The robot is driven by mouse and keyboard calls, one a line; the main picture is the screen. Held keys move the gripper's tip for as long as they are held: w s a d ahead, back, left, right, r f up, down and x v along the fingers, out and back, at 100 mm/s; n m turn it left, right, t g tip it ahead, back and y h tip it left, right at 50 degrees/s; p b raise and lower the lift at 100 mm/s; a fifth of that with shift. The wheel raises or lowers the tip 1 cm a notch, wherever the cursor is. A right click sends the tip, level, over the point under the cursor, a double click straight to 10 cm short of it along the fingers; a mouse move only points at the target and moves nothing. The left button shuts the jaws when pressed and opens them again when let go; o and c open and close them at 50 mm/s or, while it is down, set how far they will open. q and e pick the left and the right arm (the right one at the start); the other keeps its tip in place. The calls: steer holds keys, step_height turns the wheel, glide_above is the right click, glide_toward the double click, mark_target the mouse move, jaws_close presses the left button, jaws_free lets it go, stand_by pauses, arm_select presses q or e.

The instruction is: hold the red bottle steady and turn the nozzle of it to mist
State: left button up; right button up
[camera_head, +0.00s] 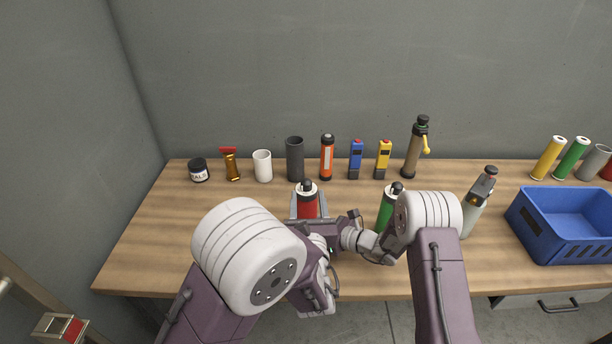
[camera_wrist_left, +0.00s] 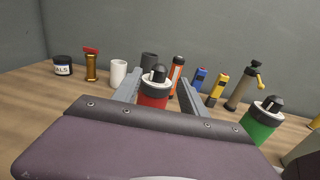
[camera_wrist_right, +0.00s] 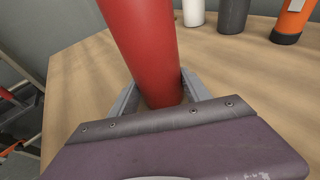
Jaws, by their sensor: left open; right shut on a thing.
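The red bottle (camera_head: 308,207) stands upright on the table, with a white collar and a dark nozzle (camera_head: 307,186) on top. My left gripper (camera_head: 308,196) is open, with one finger on each side of the bottle's upper part. In the left wrist view the nozzle (camera_wrist_left: 158,73) rises between the spread fingers, apart from them. My right gripper (camera_wrist_right: 158,90) is shut on the red bottle's lower body in the right wrist view. In the head view it is hidden behind my left arm. The nozzle's setting marks are too small to read.
A green bottle (camera_head: 386,207) and a pale spray bottle (camera_head: 475,203) stand to the right. A blue crate (camera_head: 569,246) is at the right end. A row of items, including a dark cup (camera_head: 295,158) and an orange bottle (camera_head: 327,157), stands behind. The table's left part is clear.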

mark_target(306, 179)
arm_select(q)
steer(key=w, duration=0.9)
steer(key=shift+w+a, duration=0.25)
steer(key=shift+w, duration=0.1)
jaws_close()
